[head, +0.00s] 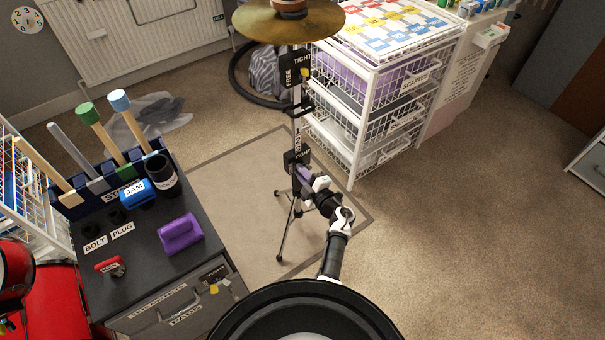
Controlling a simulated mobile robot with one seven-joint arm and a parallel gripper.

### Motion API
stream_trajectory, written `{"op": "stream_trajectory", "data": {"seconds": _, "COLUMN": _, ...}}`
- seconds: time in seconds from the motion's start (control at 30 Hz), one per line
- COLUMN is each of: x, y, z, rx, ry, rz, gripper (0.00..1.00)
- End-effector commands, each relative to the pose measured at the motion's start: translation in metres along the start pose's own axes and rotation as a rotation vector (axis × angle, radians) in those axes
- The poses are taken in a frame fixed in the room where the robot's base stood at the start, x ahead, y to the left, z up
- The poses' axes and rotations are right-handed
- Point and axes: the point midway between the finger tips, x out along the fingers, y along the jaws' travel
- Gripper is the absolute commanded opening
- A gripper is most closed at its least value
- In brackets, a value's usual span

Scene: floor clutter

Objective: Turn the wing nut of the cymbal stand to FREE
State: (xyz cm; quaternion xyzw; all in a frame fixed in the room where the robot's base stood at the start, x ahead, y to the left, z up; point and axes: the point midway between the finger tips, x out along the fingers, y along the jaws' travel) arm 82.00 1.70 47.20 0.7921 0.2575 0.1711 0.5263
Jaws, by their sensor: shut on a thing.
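The cymbal stand (297,118) stands upright on a beige mat, with a brass cymbal (288,22) on top. A black plate (293,68) high on its post reads FREE at left and TIGHT at upper right, with a small yellow part at its right side. A lower black plate (291,158) also carries a label, partly hidden, that seems to read TIGHT. My gripper (305,177) is at this lower plate, shut on a small purple part that looks like a wing nut. The jaws hide most of it, so its pointing direction cannot be told.
White wire drawers (350,150) stand close behind and right of the stand. A dark cabinet (135,262) with tools, a blue JAM piece (138,194) and a purple block (180,234) is at left. The carpet at right is clear.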

Motion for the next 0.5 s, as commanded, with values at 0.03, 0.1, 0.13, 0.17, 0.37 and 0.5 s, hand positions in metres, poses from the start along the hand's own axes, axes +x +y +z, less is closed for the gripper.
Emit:
{"op": "stream_trajectory", "data": {"seconds": 0.03, "x": -0.001, "y": -0.0044, "z": 0.0013, "rx": -0.034, "ry": -0.001, "rz": -0.001, "gripper": 0.0}}
{"op": "stream_trajectory", "data": {"seconds": 0.1, "x": -0.001, "y": -0.0053, "z": 0.0013, "rx": -0.086, "ry": -0.001, "rz": 0.0, "gripper": 0.0}}
{"op": "stream_trajectory", "data": {"seconds": 0.13, "x": -0.0009, "y": -0.0055, "z": 0.0014, "rx": -0.105, "ry": -0.001, "rz": 0.0, "gripper": 0.0}}
{"op": "stream_trajectory", "data": {"seconds": 0.17, "x": -0.0009, "y": -0.0058, "z": 0.0014, "rx": -0.125, "ry": -0.001, "rz": 0.0, "gripper": 0.0}}
{"op": "stream_trajectory", "data": {"seconds": 0.37, "x": -0.001, "y": -0.0079, "z": 0.0017, "rx": -0.224, "ry": -0.002, "rz": -0.001, "gripper": 0.0}}
{"op": "stream_trajectory", "data": {"seconds": 0.5, "x": -0.001, "y": -0.0084, "z": 0.0018, "rx": -0.266, "ry": -0.002, "rz": -0.001, "gripper": 0.0}}
